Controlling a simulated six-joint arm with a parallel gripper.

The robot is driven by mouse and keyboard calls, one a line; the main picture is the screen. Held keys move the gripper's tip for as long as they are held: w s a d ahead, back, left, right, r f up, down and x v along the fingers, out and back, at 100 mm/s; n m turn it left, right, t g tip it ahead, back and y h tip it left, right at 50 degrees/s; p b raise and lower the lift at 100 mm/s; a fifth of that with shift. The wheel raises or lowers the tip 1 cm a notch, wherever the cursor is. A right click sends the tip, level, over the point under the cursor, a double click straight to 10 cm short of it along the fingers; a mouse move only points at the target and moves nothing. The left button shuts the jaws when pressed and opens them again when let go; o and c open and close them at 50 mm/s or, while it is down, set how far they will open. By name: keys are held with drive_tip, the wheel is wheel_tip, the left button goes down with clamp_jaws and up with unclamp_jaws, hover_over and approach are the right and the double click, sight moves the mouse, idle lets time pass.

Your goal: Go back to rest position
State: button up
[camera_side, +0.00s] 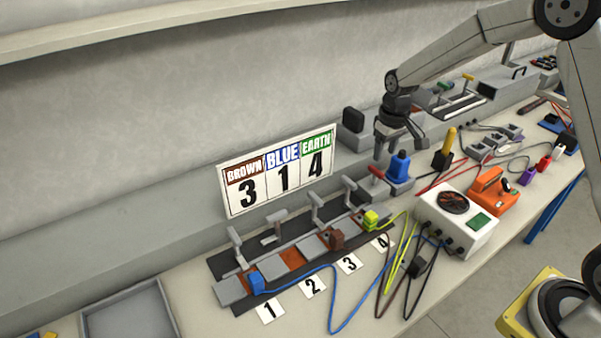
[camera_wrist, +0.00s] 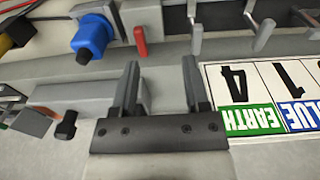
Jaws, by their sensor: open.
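My gripper (camera_side: 400,150) hangs from my arm above the back of the bench, right of the number sign. In the wrist view my gripper (camera_wrist: 160,95) is open, with nothing between its fingers. The white sign (camera_side: 278,170) reads BROWN 3, BLUE 1, EARTH 4. In the charging row, a blue plug (camera_side: 256,283) sits at slot 1, a brown plug (camera_side: 336,239) at slot 3 and a yellow-green plug (camera_side: 371,219) at slot 4. A red-handled lever (camera_side: 376,171) stands near the row's right end; it also shows in the wrist view (camera_wrist: 141,42).
A blue connector (camera_side: 398,167) stands just below my gripper, and a yellow-handled one (camera_side: 448,146) to its right. A white charger box (camera_side: 457,217) with cables and an orange device (camera_side: 491,192) are at right. An empty grey tray (camera_side: 130,310) is at front left.

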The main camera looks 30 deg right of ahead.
drive_tip(key=s+a+t, duration=0.1)
drive_tip(key=s+a, duration=0.2)
drive_tip(key=s, duration=0.7)
drive_tip(key=s+a+r, duration=0.1)
drive_tip(key=s+a, duration=0.3)
drive_tip(key=s, duration=0.6)
drive_tip(key=shift+a+r+t, duration=0.25)
drive_tip(key=shift+t, duration=0.15)
